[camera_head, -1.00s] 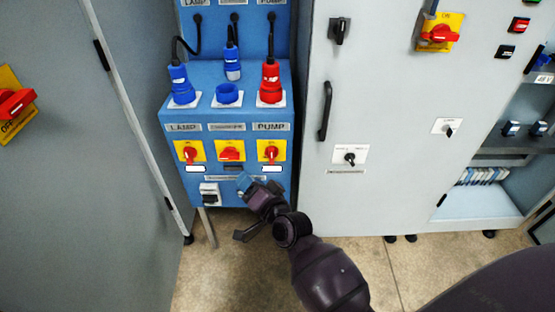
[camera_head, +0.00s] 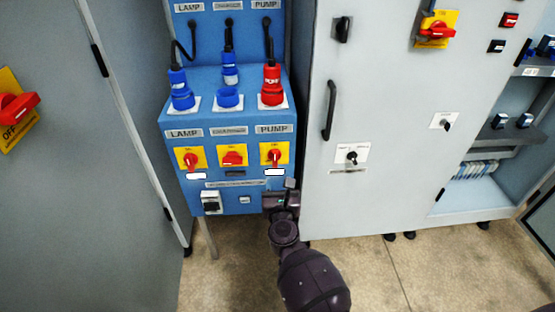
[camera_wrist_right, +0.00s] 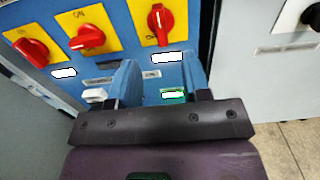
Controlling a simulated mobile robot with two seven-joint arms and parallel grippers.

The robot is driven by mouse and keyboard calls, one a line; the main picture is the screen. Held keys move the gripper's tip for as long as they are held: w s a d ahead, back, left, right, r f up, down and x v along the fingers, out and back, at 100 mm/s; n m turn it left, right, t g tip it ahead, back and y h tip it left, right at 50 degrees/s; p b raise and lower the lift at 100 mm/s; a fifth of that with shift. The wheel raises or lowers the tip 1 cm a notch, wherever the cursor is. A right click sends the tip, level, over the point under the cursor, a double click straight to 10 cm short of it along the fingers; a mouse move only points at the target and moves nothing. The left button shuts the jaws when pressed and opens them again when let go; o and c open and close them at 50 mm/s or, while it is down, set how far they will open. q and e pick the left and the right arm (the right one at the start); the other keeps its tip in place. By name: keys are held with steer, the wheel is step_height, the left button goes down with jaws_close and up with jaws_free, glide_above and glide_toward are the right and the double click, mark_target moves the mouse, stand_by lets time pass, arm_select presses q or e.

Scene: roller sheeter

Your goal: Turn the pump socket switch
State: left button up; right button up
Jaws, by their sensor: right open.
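The pump socket switch (camera_head: 274,157) is a red rotary handle on a yellow plate, below the PUMP label on the blue socket box. Its handle stands roughly upright. In the right wrist view the same switch (camera_wrist_right: 160,24) shows at the top, beyond my fingers. My right gripper (camera_head: 289,190) is just below and slightly right of the switch, apart from it. Its two blue fingers (camera_wrist_right: 161,75) are open with nothing between them. My left gripper is not in view.
Two similar red switches, the lamp one (camera_head: 191,161) and a middle one (camera_head: 232,158), sit left of it. A red plug (camera_head: 271,85) stands above. A grey cabinet (camera_head: 375,195) with a black handle (camera_head: 329,112) stands close on the right. Another grey panel is left.

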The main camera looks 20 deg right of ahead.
mark_target(275, 157)
steer(key=b+x, duration=0.1)
steer(key=x, duration=0.8)
steer(key=shift+f, duration=0.2)
steer(key=shift+w+d, duration=0.1)
steer(key=shift+w, duration=0.55)
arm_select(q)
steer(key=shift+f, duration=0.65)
arm_select(e)
steer(key=shift+w+d+r, duration=0.1)
steer(key=shift+w+r, duration=0.05)
steer(key=shift+w, duration=0.1)
steer(key=shift+c, duration=0.2)
steer(key=c, duration=0.7)
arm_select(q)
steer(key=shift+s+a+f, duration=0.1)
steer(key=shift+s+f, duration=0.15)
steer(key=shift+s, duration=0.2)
arm_select(e)
jaws_close()
